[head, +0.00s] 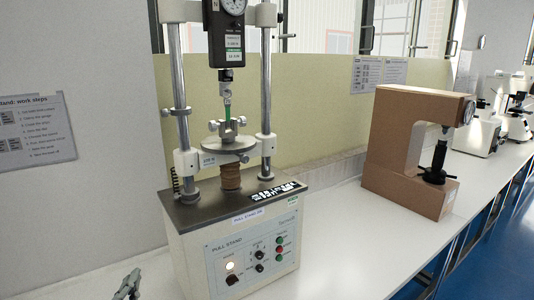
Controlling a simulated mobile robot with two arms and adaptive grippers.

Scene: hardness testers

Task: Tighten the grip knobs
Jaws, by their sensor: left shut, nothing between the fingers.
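The pull stand (238,245) stands on the white bench, with two steel columns and a black gauge (226,35) hanging between them. Below the gauge, a green piece (227,107) hangs down to a small metal clamp (228,131) on the round plate (228,145). A grip knob (213,125) shows on the clamp's left side and another grip knob (242,121) on its right. My left gripper (128,283) is at the bottom left edge, shut and empty, in front of and below the stand, apart from the knobs. My right gripper is not in view.
A brown hardness tester (408,150) stands to the right on the bench (350,238), with white microscopes (487,120) farther back. Work-step sheets (36,132) hang on the left wall. The bench front right of the stand is clear.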

